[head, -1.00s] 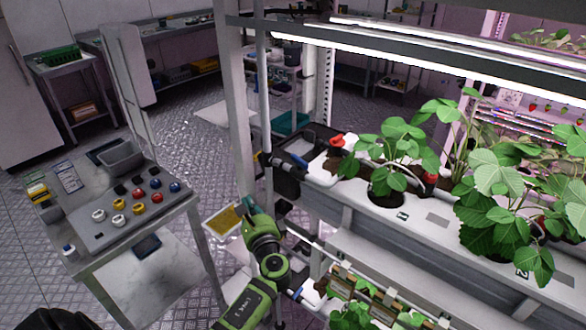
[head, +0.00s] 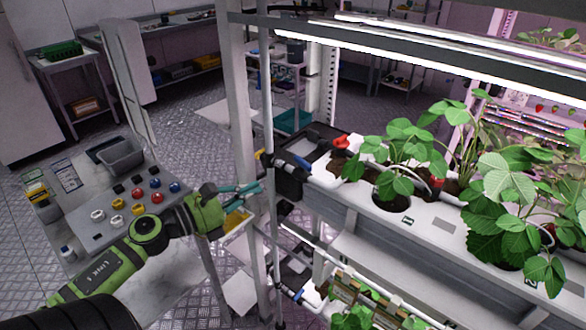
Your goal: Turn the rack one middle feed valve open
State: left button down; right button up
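My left gripper (head: 250,190) has teal fingers and reaches in on a green arm. It is in front of the rack's front post, left of the black tank. Its fingers look parted, with nothing seen between them. I cannot tell from a label which valve is the middle feed valve. My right gripper is not in view.
The rack post (head: 269,120) stands close to the gripper. A black tank (head: 290,178) is at the tier's end. Strawberry plants (head: 500,225) crowd the white channel. A table (head: 75,215) at left holds a grey bin (head: 121,155) and several coloured knobs.

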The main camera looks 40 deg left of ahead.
aim_at(302, 167)
pick_arm(q)
jog(key=p+x, duration=0.4)
jog(key=x, duration=0.6)
jog(key=shift+w, duration=0.35)
jog(key=shift+w+d, duration=0.2)
jog(key=shift+w, duration=0.15)
jog(key=shift+f, duration=0.1)
